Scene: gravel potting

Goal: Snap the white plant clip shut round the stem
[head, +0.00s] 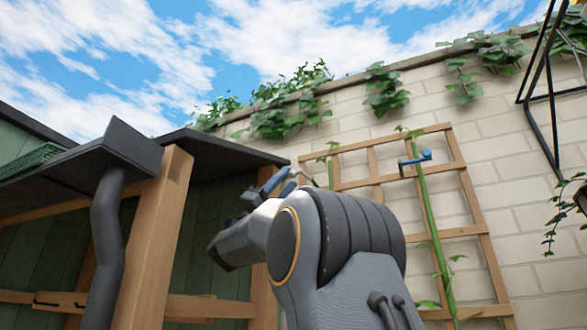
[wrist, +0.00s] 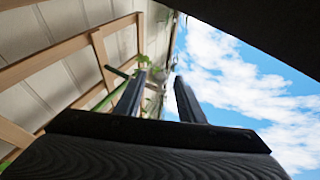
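My gripper (head: 279,182) is raised in front of the trellis in the head view, its fingers pointing up towards the left plant. In the wrist view its two dark fingers (wrist: 160,84) stand apart, with no held object clear between them. A small pale curved piece (head: 307,176), which looks like the white plant clip, shows just right of the fingertips, close to a thin green stem (head: 331,172). I cannot tell whether it is round that stem or touching my gripper. My arm hides the lower part of this stem. A green stem (wrist: 122,72) also shows beside the left finger in the wrist view.
A wooden trellis (head: 462,231) stands against a pale brick wall (head: 510,150). A taller stem (head: 434,230) on the right carries a blue clip (head: 415,160). A wooden post (head: 155,240) and dark roof stand at left. A black metal frame (head: 550,95) hangs at far right.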

